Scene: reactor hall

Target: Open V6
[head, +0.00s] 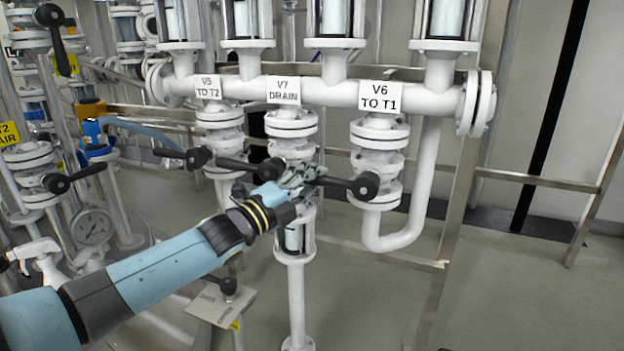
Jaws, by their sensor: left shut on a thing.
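The V6 valve (376,162) sits in the white vertical pipe under the label "V6 TO T1" (380,96). Its black hub (365,186) faces me, and its dark lever (334,182) runs left from the hub, roughly level and across the pipe. My left gripper (308,178) is shut on the left end of this lever, in front of the V7 pipe. The gripped end of the lever is partly hidden by the fingers. My right gripper is not in view.
V7 (291,126), labelled "DRAIN", and V5 (220,116), labelled "TO T2", stand close on the left, their levers also pointing left. A curved white pipe (421,190) runs right of V6. Metal frame rails (385,254) lie below. The floor at right is clear.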

